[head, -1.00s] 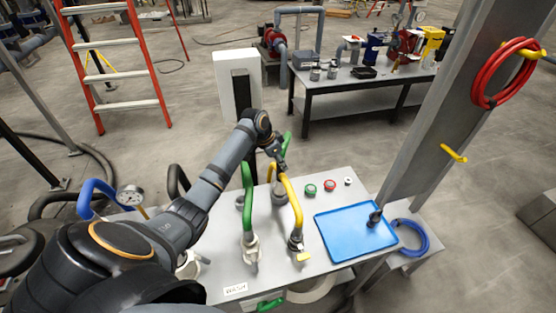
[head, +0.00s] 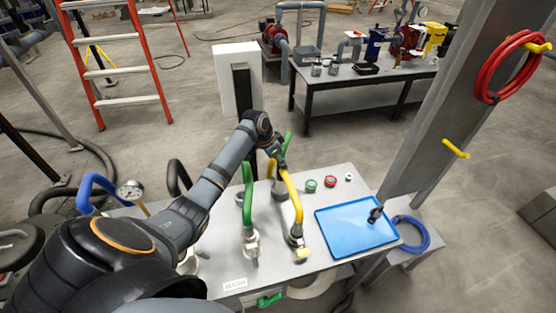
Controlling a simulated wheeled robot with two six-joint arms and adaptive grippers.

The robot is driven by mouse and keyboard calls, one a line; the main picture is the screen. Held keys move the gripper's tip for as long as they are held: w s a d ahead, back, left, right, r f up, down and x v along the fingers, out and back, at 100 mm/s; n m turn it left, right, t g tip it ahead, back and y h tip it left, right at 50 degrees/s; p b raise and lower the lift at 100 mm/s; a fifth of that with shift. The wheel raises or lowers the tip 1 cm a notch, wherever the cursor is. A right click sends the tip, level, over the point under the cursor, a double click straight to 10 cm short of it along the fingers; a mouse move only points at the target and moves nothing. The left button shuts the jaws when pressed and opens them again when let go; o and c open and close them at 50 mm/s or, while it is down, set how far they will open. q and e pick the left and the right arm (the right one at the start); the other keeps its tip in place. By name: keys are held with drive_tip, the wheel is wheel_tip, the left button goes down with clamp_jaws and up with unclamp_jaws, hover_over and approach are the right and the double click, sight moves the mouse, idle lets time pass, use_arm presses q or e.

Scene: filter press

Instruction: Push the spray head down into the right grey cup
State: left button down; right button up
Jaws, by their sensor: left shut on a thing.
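My left gripper (head: 277,165) is over the back of the grey bench, at the top of the yellow hose (head: 294,195). It is shut on the spray head, which the gripper mostly hides. The right grey cup (head: 279,188) is just below the gripper and partly hidden by the yellow hose. I cannot tell whether the spray head is inside the cup. The left grey cup (head: 240,201) stands behind the green hose (head: 248,195). My right gripper is not in view.
A blue tray (head: 345,240) with a dark fitting (head: 375,214) lies on the right of the bench. Green (head: 311,184) and red (head: 330,181) buttons sit near the back edge. A grey post (head: 430,120) rises at the right.

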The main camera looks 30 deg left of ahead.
use_arm(q)
drive_tip(key=shift+s+f+b, duration=0.1)
drive_tip(key=shift+f+b, duration=0.25)
drive_tip(key=shift+f, duration=0.6)
drive_tip(key=c, duration=0.9)
unclamp_jaws()
drive_tip(key=shift+c, duration=0.2)
drive_tip(key=shift+r, duration=0.2)
drive_tip(key=v, duration=1.1)
drive_tip(key=shift+s+a+r, duration=0.2)
drive_tip(key=shift+s+r, duration=0.05)
drive_tip(key=shift+r, duration=0.1)
